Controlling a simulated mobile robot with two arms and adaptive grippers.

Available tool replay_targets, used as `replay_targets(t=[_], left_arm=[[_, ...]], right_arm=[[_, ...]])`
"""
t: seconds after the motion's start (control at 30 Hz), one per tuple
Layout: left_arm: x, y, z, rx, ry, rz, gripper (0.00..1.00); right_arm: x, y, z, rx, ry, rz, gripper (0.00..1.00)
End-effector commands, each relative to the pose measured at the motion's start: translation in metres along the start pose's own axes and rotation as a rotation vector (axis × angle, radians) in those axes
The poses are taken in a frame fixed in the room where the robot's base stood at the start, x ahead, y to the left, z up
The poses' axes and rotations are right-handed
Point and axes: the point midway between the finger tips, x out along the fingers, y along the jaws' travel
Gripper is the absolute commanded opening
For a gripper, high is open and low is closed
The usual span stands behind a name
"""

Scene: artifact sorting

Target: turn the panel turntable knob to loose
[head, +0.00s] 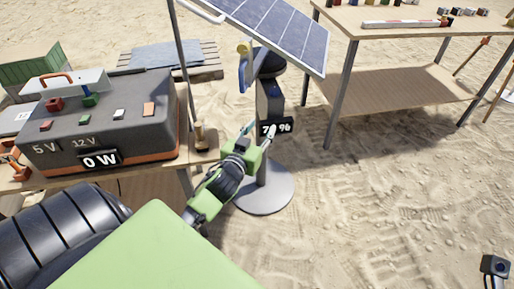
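The solar panel (272,27) is tilted on a dark pivot head above a post (269,103) with a round grey base (264,196). A blue lever with a yellow end (243,47) is on the head's left side. A small blue round part (274,92) shows on the post's front; I cannot tell which part is the turntable knob. A black number display (287,127) is below it, partly covered by my gripper. My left gripper (260,131) is in front of the post, below the blue part, its fingers apart and seemingly empty.
A grey power box (100,124) reading 0 W stands on a wooden table at left. A two-level wooden table (400,85) stands at back right. The sand right of the post is open.

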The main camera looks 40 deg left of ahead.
Motion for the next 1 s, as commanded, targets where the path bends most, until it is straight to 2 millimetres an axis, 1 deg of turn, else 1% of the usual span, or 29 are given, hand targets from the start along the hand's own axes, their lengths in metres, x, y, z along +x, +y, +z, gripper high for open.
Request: replay_targets(t=[0.1, 0.47, 0.8, 1.0], left_arm=[[-0.001, 0.003, 0.023, 0.013, -0.059, 0.003, 0.40], [-0.010, 0.013, 0.094, 0.053, -0.223, 0.021, 0.40], [-0.029, 0.022, 0.158, 0.094, -0.369, 0.048, 0.40], [-0.042, 0.027, 0.192, 0.112, -0.440, 0.067, 0.40]], right_arm=[[0.007, 0.000, -0.001, 0.000, 0.000, 0.000, 0.40], [0.021, 0.000, -0.004, 0.000, 0.000, 0.000, 0.40], [0.036, 0.000, -0.007, 0.000, 0.000, 0.000, 0.40], [0.043, 0.000, -0.008, 0.000, 0.000, 0.000, 0.40]])
